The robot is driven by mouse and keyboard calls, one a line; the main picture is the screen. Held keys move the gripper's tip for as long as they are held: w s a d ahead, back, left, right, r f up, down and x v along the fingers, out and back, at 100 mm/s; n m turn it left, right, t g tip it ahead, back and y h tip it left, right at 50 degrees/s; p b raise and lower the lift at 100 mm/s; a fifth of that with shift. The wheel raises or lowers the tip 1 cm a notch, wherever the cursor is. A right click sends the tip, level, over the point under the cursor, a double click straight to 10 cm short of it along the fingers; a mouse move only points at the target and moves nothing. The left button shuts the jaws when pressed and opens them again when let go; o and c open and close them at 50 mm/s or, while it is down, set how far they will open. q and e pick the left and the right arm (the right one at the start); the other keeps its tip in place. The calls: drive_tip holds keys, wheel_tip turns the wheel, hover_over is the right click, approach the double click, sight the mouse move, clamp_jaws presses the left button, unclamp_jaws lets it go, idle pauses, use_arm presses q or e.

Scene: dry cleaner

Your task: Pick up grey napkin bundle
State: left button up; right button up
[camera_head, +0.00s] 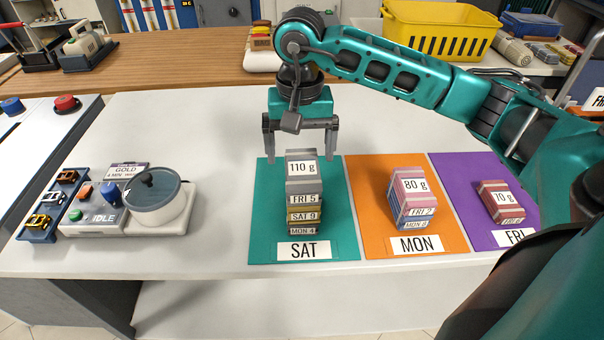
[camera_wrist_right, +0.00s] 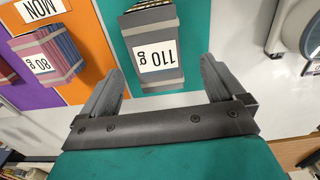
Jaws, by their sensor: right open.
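The grey napkin bundle (camera_head: 304,186), labelled 110 g, is the top block of a stack on the teal SAT mat (camera_head: 265,220). My right gripper (camera_head: 300,158) is open and empty, pointing down just above or behind the bundle, one finger to each side in the picture. In the right wrist view the grey bundle (camera_wrist_right: 170,82) shows between and beyond the fingertips (camera_wrist_right: 160,68). I cannot tell the exact height gap. My left gripper is not in view.
An orange MON mat (camera_head: 370,195) holds an 80 g bundle stack (camera_head: 412,200). A purple FRI mat (camera_head: 455,180) holds a red 70 g bundle (camera_head: 500,202). A device with a round lidded pot (camera_head: 155,195) stands left. White counter between it and the SAT mat is clear.

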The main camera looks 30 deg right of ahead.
sight(302, 167)
drive_tip(key=f, duration=0.4)
drive_tip(key=shift+s, duration=0.4)
drive_tip(key=shift+f, duration=0.45)
drive_tip(key=c, duration=1)
drive_tip(key=shift+c, duration=0.5)
drive_tip(key=shift+r, duration=0.2)
